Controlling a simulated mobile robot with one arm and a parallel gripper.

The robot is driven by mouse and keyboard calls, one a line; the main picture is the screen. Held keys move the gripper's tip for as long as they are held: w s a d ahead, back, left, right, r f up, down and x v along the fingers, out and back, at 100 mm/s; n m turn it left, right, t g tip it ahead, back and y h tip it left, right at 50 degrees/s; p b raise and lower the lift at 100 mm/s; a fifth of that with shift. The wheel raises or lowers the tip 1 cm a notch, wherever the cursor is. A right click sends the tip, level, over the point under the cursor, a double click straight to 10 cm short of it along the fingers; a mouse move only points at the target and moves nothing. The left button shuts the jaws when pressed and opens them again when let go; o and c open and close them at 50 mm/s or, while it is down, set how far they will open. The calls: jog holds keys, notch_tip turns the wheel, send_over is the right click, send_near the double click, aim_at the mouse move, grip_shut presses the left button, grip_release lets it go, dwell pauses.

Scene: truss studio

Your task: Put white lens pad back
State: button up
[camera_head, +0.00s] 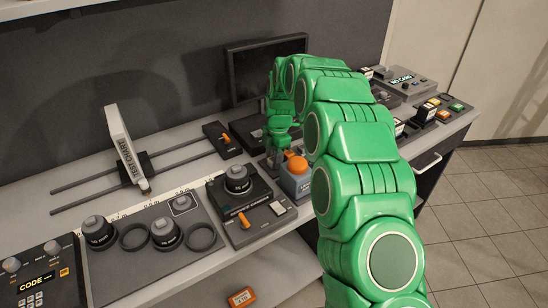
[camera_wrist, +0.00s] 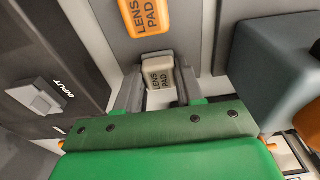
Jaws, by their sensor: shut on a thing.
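The white lens pad (camera_wrist: 158,76), lettered "LENS PAD", is between the two fingers of my gripper (camera_wrist: 158,88) in the wrist view, and the gripper is shut on it. An orange lens pad (camera_wrist: 141,16) lies just beyond it on a grey strip (camera_wrist: 150,46). The white pad is close to the near end of this strip; I cannot tell whether it touches it. In the head view my gripper (camera_head: 272,158) points down at the bench beside a grey box with an orange top (camera_head: 297,172). The white pad cannot be made out there.
A dark unit marked "INPUT" (camera_wrist: 50,97) stands close on the left in the wrist view. A blue-grey block (camera_wrist: 275,65) is close on the right. In the head view, a lens mat (camera_head: 150,255) and a standing test chart (camera_head: 122,145) are to the left, and a dark monitor (camera_head: 245,75) behind.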

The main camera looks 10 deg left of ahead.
jog(key=o, duration=1)
jog(key=shift+f, duration=0.1)
jog(key=r, duration=0.8)
jog(key=w+d+r, duration=0.1)
jog(key=r, duration=0.3)
jog(key=shift+r, duration=0.15)
jog(key=shift+s, duration=0.1)
